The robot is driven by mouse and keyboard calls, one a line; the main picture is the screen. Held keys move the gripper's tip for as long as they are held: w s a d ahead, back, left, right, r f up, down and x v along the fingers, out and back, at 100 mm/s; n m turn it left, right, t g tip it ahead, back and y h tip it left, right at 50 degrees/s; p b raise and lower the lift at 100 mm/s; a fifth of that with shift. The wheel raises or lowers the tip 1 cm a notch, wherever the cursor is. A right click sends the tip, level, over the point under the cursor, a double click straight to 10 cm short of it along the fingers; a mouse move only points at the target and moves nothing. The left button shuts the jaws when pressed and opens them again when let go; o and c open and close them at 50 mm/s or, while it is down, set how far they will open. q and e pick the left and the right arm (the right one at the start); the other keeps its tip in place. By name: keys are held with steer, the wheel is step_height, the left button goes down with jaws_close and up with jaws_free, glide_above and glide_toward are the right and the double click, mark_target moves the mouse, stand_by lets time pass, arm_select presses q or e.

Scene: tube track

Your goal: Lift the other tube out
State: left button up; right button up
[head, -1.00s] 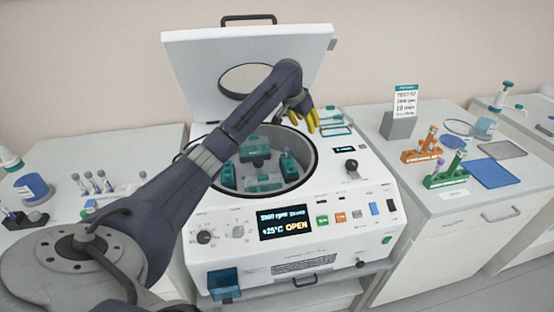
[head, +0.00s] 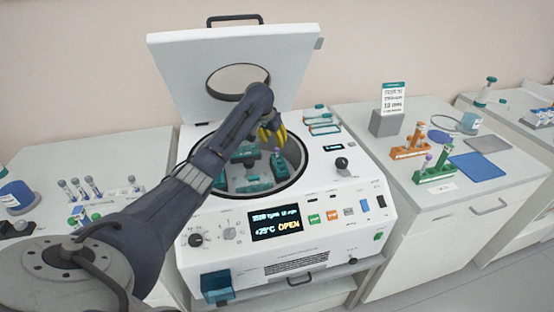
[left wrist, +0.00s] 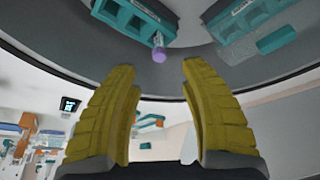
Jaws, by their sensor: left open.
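The centrifuge (head: 335,228) stands open, with teal buckets in its round bowl. In the left wrist view a tube with a purple cap (left wrist: 159,54) sticks out of a teal bucket (left wrist: 128,18). A tube end also shows at a bucket in the head view (head: 277,153). My left gripper (head: 272,133) is over the back right of the bowl. Its yellow fingers are open and empty in the left wrist view (left wrist: 157,68), with the purple cap just beyond the gap between the tips. I cannot tell how far off it is. My right gripper is not in view.
The raised lid (head: 185,80) stands behind the bowl. On the right bench are an orange rack (head: 408,152) and a green rack (head: 436,174) with tubes, a blue mat (head: 484,168) and a sign (head: 393,97). Several tubes (head: 92,184) stand on the left bench.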

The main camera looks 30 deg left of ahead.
mark_target(277, 148)
arm_select(q)
steer(key=shift+x, duration=3.5)
steer(key=shift+s, duration=0.15)
jaws_close()
